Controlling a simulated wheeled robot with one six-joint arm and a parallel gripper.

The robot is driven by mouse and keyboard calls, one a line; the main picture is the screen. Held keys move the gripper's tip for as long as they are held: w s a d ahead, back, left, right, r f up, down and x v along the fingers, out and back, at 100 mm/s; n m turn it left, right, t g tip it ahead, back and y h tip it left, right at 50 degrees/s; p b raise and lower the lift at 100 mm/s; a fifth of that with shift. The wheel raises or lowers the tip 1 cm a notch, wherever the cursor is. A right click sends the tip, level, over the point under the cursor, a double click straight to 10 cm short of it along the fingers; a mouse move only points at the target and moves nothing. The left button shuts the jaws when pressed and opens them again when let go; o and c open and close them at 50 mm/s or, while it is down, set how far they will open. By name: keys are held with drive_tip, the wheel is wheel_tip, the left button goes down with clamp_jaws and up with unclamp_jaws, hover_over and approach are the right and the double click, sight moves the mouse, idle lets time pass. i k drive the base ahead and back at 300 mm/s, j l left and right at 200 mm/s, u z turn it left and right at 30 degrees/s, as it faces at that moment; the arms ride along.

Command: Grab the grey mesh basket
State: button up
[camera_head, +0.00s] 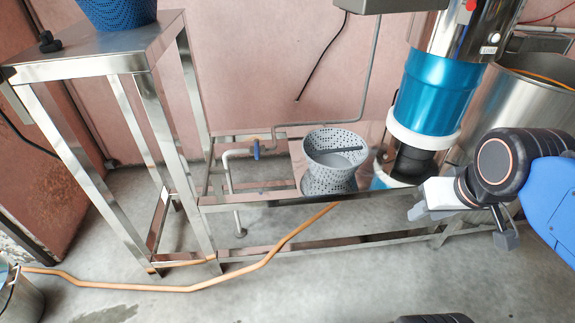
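The grey mesh basket (335,150) stands upright on a low shiny metal stand (285,198), right of the picture's middle. It is round, perforated and open at the top, with a dark bar across its mouth. The perforated shape below it looks like its reflection in the stand's top. My gripper (462,224) is to the right of the basket and lower in the picture, at the stand's front edge. Its two fingers are spread apart with nothing between them. It is clear of the basket.
A blue cylinder machine (432,92) stands just right of the basket, above the stand. A taller metal table (95,52) with a blue perforated basket (118,12) is at left. An orange hose (180,288) crosses the floor. A steel vat (528,95) stands at right.

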sight(333, 156)
drive_tip(key=u, duration=0.15)
drive_tip(key=i+l, duration=0.2)
drive_tip(key=l, duration=0.15)
drive_tip(key=i+l, duration=0.15)
drive_tip(key=l, duration=0.15)
drive_tip(key=i+l+u, duration=0.1)
drive_tip(key=l, duration=0.25)
drive_tip(key=i+l, duration=0.25)
